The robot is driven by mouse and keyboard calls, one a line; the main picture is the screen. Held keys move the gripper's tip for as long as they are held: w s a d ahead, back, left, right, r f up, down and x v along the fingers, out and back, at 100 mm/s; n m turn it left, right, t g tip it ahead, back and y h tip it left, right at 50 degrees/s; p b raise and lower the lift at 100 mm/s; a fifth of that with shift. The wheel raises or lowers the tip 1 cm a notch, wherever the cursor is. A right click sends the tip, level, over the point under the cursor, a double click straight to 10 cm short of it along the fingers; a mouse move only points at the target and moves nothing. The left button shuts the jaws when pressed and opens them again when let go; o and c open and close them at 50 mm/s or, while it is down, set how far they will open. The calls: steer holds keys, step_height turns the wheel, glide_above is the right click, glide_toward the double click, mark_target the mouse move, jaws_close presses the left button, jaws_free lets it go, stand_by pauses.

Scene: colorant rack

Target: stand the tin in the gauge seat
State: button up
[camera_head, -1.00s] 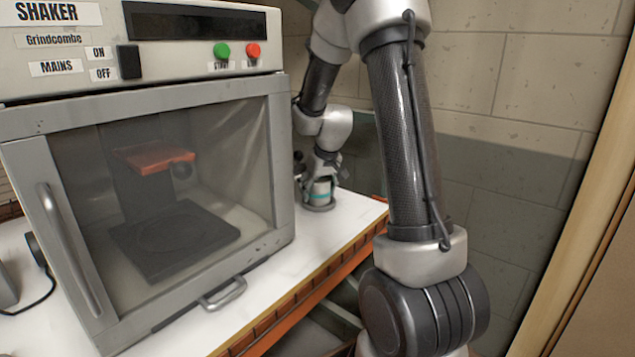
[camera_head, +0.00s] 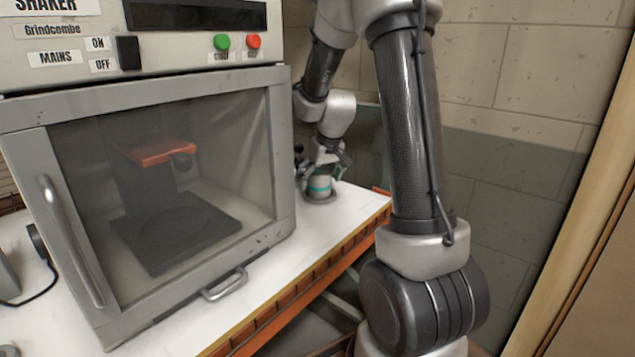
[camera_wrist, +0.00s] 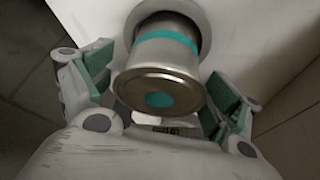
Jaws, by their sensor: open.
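The tin (camera_head: 320,186) is a small silver can with a teal band. It stands upright on the bench inside the round grey gauge seat (camera_head: 321,200), to the right of the shaker cabinet. In the wrist view the tin (camera_wrist: 160,80) shows its lid with a teal dot, and the dark rim of the seat (camera_wrist: 203,38) curves around its far end. My gripper (camera_wrist: 160,100) is open, with its green-padded fingers spread to either side of the tin and a gap on both sides. In the head view my gripper (camera_head: 326,160) is just above the tin and partly hides its top.
The shaker cabinet (camera_head: 285,170) with its closed clear door fills the left of the bench. The white bench top (camera_head: 290,255) is clear in front of the seat, down to its orange front edge. A block wall (camera_head: 490,190) stands behind and to the right.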

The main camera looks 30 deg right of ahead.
steer(key=v, duration=0.9)
steer(key=shift+s+r, duration=0.15)
steer(key=shift+r, duration=0.2)
steer(key=s+a+r, duration=0.2)
steer(key=s+a, duration=0.1)
steer(key=s, duration=1)
steer(key=s+a+r, duration=0.2)
steer(key=s+a, duration=0.2)
steer(key=s, duration=0.9)
steer(key=shift+s+a+r+n, duration=0.2)
steer(key=shift+s+r+n, duration=0.1)
steer(key=shift+s+r, duration=0.1)
